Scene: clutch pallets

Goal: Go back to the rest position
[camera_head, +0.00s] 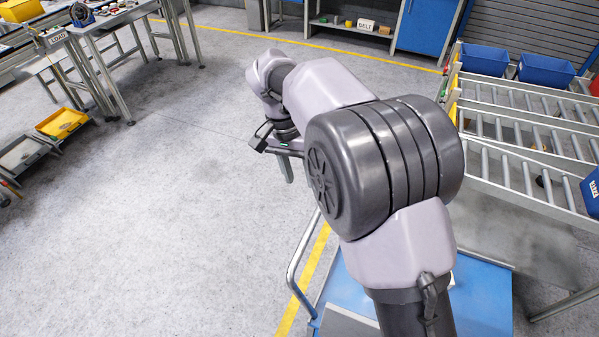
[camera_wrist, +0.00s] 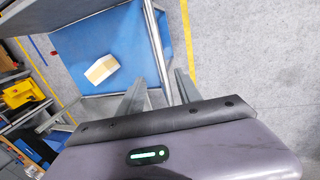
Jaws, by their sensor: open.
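My gripper (camera_head: 287,172) hangs over open floor near the middle of the head view, partly hidden behind my own arm, which is bent and reaches up and left.
The blue cart (camera_head: 480,305) with a metal handle (camera_head: 300,265) stands beside my arm. A small box (camera_wrist: 102,69) lies on it. A roller rack (camera_head: 520,195) with blue bins (camera_head: 546,70) is at right, a workbench (camera_head: 100,20) at upper left.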

